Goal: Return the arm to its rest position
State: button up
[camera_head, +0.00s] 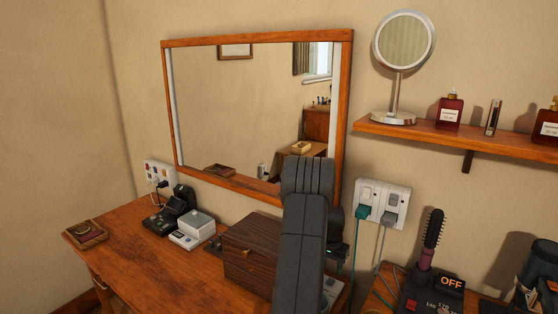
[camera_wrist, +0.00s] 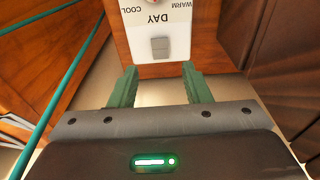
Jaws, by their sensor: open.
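My arm (camera_head: 303,220) is raised in the middle of the head view, in front of the mirror's lower right corner and the brown wooden box. My gripper (camera_wrist: 159,84) shows in the wrist view with its two green fingers apart and nothing between them. Just beyond the fingertips is a white control panel (camera_wrist: 178,18) with a grey switch (camera_wrist: 160,47) and upside-down lettering DAY, WARM and COOL. I cannot tell whether the fingers touch it. In the head view the gripper is mostly hidden behind my arm.
The wooden box (camera_head: 252,250) stands close left of my arm. The framed mirror (camera_head: 235,110) hangs behind it. Right are a socket plate (camera_head: 383,200) with hanging cables, a shelf (camera_head: 450,140) and a hot brush (camera_head: 432,240). A green cable (camera_wrist: 65,80) crosses the wrist view's left side.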

aim_at(330, 281)
jog(key=f, duration=0.6)
jog(key=shift+w+d+p, duration=0.2)
jog(key=shift+w+p, duration=0.15)
jog(key=shift+p, duration=0.05)
jog(key=shift+r, duration=0.1)
notch_tip(330, 281, up, 13)
jog(key=s+a+b, duration=0.1)
jog(key=s+b, duration=0.1)
jog(key=b, duration=0.1)
jog(key=f+p, duration=0.1)
jog(key=f, duration=0.3)
jog(key=w+f+p, duration=0.1)
jog(key=f, duration=0.3)
jog(key=w+d+f+p, duration=0.1)
jog(key=f, duration=0.4)
jog(key=shift+f, duration=0.1)
jog(key=shift+f+b, duration=0.2)
jog(key=shift+b, duration=0.1)
jog(key=shift+s+a+t+h+b, duration=0.1)
jog(key=shift+s+t+h+b, duration=0.25)
jog(key=shift+b, duration=0.5)
jog(key=shift+w+t+b, duration=0.15)
jog(key=shift+t+b, duration=0.3)
jog(key=shift+b, duration=0.45)
jog(key=h+b, duration=0.1)
jog(key=b, duration=0.2)
jog(key=shift+a+f+t, duration=0.1)
jog(key=shift+a+t, duration=0.05)
jog(key=shift+t, duration=0.25)
